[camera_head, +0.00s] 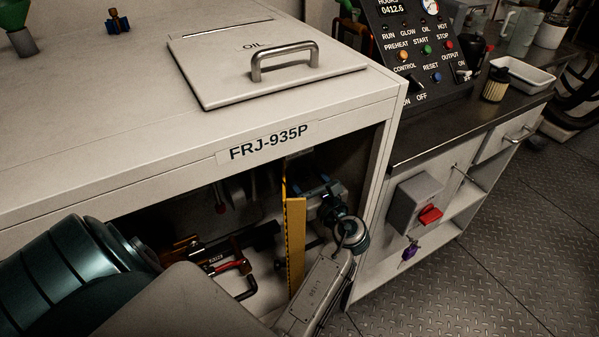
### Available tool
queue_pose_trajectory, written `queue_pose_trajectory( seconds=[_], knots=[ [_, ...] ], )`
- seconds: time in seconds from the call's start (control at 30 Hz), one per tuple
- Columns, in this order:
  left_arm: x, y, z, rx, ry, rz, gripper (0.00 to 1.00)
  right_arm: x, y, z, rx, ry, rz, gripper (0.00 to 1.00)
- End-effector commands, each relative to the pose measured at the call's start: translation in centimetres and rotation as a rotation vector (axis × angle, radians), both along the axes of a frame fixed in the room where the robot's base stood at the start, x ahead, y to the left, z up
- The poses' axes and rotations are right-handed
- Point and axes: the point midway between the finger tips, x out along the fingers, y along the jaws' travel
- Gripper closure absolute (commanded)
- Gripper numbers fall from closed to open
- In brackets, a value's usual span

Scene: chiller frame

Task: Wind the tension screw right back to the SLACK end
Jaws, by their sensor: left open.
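My left gripper (318,188) reaches into the dark open bay under the FRJ-935P panel. Its small jaws are apart beside the upper end of a yellow upright bar (295,245), at the bay's right side. I cannot tell whether they touch anything. I cannot make out the tension screw or a SLACK marking for certain. A red and orange fitting with a dark bent handle (240,268) lies low in the bay, left of the yellow bar. My right gripper is not in view.
The pale housing (90,150) has an OIL lid (260,70) with a metal handle on top. A control panel (418,50) stands at the right, above a counter with a red switch (430,215). The bay's upper edge and right post border the opening. Plated floor (480,275) is clear at right.

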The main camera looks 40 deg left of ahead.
Motion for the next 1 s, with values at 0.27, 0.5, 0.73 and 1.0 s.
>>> queue_pose_trajectory(
  seconds=[0.27,0.5,0.73,1.0],
  knots=[
    [-0.11,-0.10,0.03,0.000,0.000,0.002,0.42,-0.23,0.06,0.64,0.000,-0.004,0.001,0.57],
    [-0.10,-0.09,0.03,0.000,0.000,0.002,0.61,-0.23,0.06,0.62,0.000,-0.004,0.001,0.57],
    [-0.10,-0.08,0.02,0.000,-0.001,0.002,0.85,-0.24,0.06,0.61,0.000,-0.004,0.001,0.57],
    [-0.11,-0.06,0.04,-0.022,-0.053,0.002,0.85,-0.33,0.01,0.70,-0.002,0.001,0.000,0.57]
  ],
)
